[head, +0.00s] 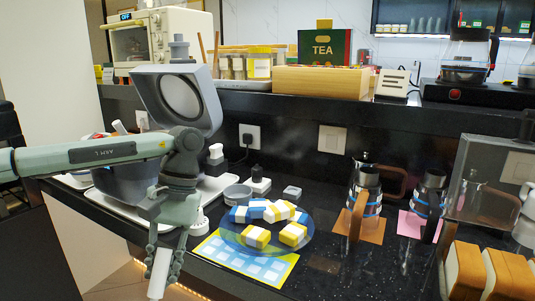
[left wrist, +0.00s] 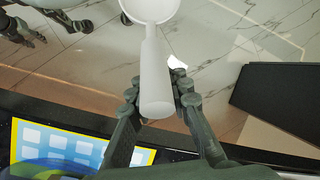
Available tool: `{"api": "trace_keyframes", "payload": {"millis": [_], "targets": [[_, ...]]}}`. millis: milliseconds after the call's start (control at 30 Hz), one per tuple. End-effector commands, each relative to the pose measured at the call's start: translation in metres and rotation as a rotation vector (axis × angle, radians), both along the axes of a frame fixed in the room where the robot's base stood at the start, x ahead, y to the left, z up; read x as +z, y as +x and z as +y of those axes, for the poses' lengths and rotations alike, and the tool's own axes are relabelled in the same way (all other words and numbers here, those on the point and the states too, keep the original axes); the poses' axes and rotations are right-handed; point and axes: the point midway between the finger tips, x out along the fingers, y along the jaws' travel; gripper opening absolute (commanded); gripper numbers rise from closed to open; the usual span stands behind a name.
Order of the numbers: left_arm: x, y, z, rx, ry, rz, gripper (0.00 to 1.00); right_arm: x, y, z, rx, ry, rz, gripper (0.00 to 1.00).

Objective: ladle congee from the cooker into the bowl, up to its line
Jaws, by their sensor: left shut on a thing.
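The cooker stands on a white tray at the left of the counter; its grey lid (head: 170,95) is raised, and its dark body (head: 125,188) is partly hidden behind my left arm. My left gripper (head: 160,278) points down at the counter's front edge, in front of the cooker. It is shut on the handle of a white ladle (left wrist: 155,75); its round cup shows at the top of the left wrist view, over the floor. A small grey bowl (head: 238,193) sits on the counter right of the cooker. I cannot make out its contents or line. My right gripper is not visible.
A blue plate (head: 232,241) with yellow-white and blue-white blocks stands on a yellow-blue mat (head: 238,262) close right of my gripper. Two glass jugs (head: 364,200) (head: 431,204) stand further right, near bread slices (head: 505,275). A raised shelf runs behind.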

Motion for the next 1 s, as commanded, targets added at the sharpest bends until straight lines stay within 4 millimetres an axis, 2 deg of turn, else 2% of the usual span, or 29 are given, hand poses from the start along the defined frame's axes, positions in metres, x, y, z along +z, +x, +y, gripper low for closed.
{"api": "trace_keyframes", "payload": {"millis": [167, 1000], "targets": [[-0.0078, -0.0006, 0.0008, -0.098, -0.003, -0.001, 0.0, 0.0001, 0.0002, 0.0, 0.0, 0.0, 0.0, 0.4], [-0.0079, -0.0008, 0.0008, -0.097, -0.003, 0.0, 0.0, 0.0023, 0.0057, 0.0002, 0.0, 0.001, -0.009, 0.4]]}}
